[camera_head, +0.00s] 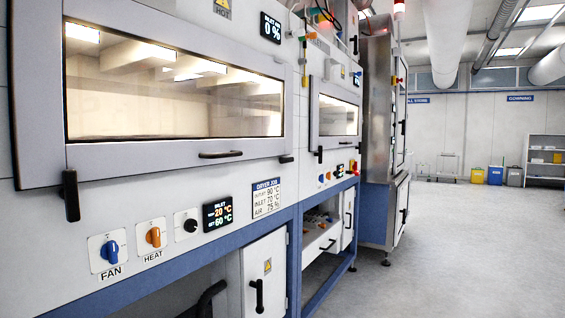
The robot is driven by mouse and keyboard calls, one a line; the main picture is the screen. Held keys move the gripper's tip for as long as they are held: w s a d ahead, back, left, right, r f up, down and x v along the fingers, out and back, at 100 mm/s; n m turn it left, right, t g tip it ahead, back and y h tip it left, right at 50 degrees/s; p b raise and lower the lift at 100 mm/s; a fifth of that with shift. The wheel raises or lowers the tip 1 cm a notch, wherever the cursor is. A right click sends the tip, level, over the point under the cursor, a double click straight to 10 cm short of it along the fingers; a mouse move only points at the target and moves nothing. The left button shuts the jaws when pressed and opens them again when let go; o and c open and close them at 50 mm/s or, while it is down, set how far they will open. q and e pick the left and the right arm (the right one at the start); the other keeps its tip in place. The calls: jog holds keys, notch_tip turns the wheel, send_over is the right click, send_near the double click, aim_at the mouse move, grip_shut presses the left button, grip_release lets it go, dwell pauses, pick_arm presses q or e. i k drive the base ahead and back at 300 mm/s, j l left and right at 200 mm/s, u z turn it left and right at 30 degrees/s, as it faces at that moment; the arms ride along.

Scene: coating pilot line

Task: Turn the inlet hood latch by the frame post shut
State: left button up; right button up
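The inlet hood (175,148) is a wide grey-framed window, lowered against the dryer front, with a black bar handle (220,154) on its lower edge. A small black latch (286,159) lies roughly level at the hood's lower right corner, near the seam above the blue frame post (295,255). Another black latch (70,195) hangs upright at the hood's lower left corner. Neither gripper is in view.
Below the hood are the blue fan knob (110,251), orange heat knob (153,237), a black knob (190,225) and a display (217,213). A second hood (338,115) stands further along. The floor (470,250) at right is clear.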

aim_at(291, 159)
jog(key=i+l+u, duration=0.1)
jog(key=u, duration=0.3)
jog(key=l+u, duration=0.1)
jog(key=u, duration=0.3)
jog(key=i+l+u, duration=0.1)
jog(key=u, duration=0.3)
jog(key=l+u, duration=0.25)
jog(key=u, duration=0.15)
